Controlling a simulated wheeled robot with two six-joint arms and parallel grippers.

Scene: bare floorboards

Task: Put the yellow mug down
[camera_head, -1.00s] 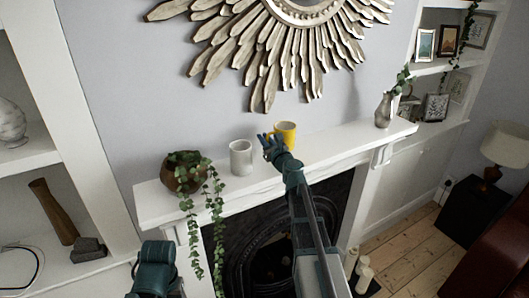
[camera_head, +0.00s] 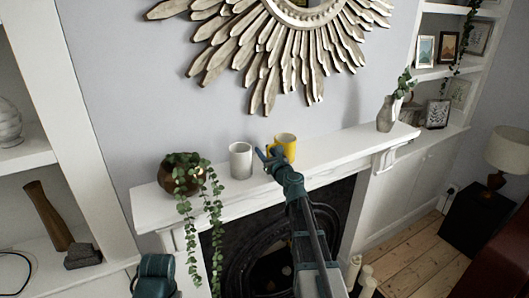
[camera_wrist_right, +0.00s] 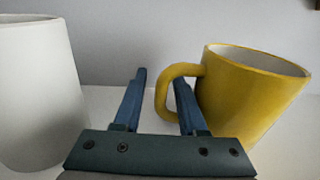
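The yellow mug (camera_head: 289,143) is upright over the white mantel shelf (camera_head: 335,147) and appears to rest on it; its base is hidden in the wrist view. My right gripper (camera_head: 269,157) is at the mug's left, handle side. In the right wrist view the yellow mug (camera_wrist_right: 250,95) is on the right, with its handle reaching between my fingers (camera_wrist_right: 158,85). The right finger passes into the handle loop, and the left finger is apart from the handle. The gripper looks open around the handle. My left gripper is out of view; only part of that arm shows.
A trailing plant in a round pot (camera_head: 180,175) is at the shelf's left. A vase (camera_head: 386,115) is at the right end. Shelf between yellow mug and vase is clear.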

